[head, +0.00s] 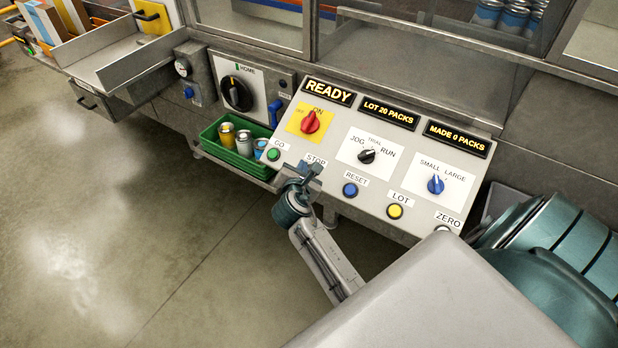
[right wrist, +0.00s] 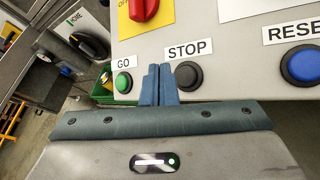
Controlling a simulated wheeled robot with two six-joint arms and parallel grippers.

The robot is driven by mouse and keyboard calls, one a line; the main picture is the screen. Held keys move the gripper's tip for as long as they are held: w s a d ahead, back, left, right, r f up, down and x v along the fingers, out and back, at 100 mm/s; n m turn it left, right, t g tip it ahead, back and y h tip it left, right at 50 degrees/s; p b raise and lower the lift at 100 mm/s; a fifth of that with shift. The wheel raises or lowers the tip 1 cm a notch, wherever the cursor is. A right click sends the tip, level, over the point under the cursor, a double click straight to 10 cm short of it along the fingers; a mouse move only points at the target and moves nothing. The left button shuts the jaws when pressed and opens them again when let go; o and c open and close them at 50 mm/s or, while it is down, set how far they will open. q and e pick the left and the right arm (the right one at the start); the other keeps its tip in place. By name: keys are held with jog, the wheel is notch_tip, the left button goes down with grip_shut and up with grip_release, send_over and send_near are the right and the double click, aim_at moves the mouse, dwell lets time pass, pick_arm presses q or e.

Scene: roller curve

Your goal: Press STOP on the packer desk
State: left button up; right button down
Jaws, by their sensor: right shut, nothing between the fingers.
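The packer desk (head: 330,185) is a sloped pale panel with labelled buttons and knobs. The STOP button (right wrist: 188,74) is a dark round button under the STOP label in the right wrist view. In the head view the STOP label (head: 316,161) shows, but my right gripper hides the button. My right gripper (head: 312,170) is shut and empty in front of the panel. Its blue fingertips (right wrist: 159,70) appear between the green GO button (right wrist: 123,82) and STOP, just left of STOP. I cannot tell whether they touch the panel. My left gripper is not in view.
The blue RESET button (head: 350,189) and yellow LOT button (head: 394,211) lie right of STOP. A red knob (head: 310,122) is above. A green crate (head: 228,152) with several cans stands left of the desk. Open floor lies at the left.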

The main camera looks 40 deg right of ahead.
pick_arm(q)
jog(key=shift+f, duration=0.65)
pick_arm(e)
jog(key=f, duration=0.1)
jog(key=d, duration=0.1)
jog(key=f, duration=0.1)
jog(key=shift+w+d+f, duration=0.2)
jog(key=shift+w+f, duration=0.05)
jog(key=shift+f, duration=0.05)
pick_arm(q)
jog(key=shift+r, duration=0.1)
pick_arm(e)
jog(key=shift+d+f, duration=0.1)
jog(key=shift+f, duration=0.05)
dwell(1.0)
jog(key=shift+w+d+f, duration=0.1)
jog(key=shift+f, duration=0.1)
